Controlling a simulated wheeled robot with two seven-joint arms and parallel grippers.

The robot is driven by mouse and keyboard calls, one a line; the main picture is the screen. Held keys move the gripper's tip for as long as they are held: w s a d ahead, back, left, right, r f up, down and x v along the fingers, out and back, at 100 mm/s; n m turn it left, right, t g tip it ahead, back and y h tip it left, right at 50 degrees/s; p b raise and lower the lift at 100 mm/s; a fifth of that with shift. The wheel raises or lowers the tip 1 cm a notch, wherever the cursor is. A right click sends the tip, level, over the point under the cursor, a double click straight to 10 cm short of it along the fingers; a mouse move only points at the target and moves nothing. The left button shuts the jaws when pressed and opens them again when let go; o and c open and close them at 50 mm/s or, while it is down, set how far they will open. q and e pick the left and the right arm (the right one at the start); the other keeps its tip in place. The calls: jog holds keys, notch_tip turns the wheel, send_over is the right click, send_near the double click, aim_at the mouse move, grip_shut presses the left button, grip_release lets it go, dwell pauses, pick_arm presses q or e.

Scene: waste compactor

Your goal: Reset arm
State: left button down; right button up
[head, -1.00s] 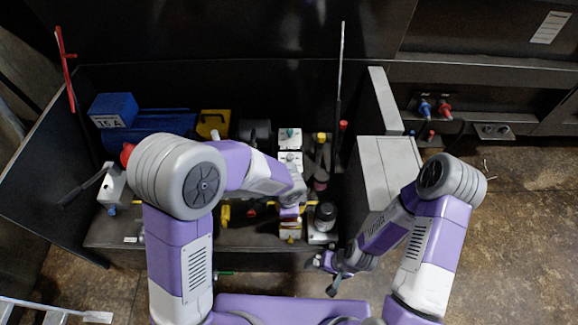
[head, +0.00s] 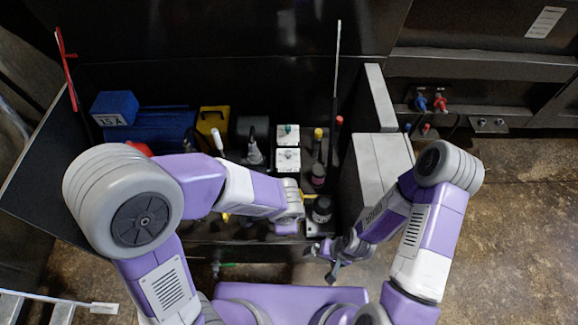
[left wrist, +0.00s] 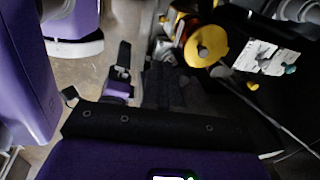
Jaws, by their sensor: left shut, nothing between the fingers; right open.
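My left arm comes in from the left in the head view, and its forearm reaches right over the machine bench. My left gripper (head: 287,228) is at the end of that forearm, above the bench's front edge. It is shut and empty; its fingertips are mostly hidden under the wrist. My right gripper (head: 324,262) is open and empty, low in front of the bench and left of the grey cabinet. My right arm is bent, with its elbow at the right of the cabinet.
The bench carries a blue motor (head: 160,127), a yellow box (head: 213,124), white valve blocks (head: 288,147) and a black bottle (head: 322,209). A grey cabinet (head: 376,165) borders it on the right. A thin upright rod (head: 336,75) stands behind. Open floor (head: 520,230) lies at right.

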pick_arm(q)
jog(key=s+a+f+n+h+p, duration=0.1)
jog(key=a+f+n, duration=0.3)
jog(key=f+n, duration=0.5)
jog(key=s+a+f+n+g+h+p, duration=0.1)
jog(key=s+a+f+n+h, duration=0.2)
jog(key=f+n, duration=0.6)
jog(key=shift+s+a+f+n+g, duration=0.15)
jog(key=shift+a+f+n+g, duration=0.2)
jog(key=shift+n, duration=0.45)
jog(key=shift+r, duration=0.1)
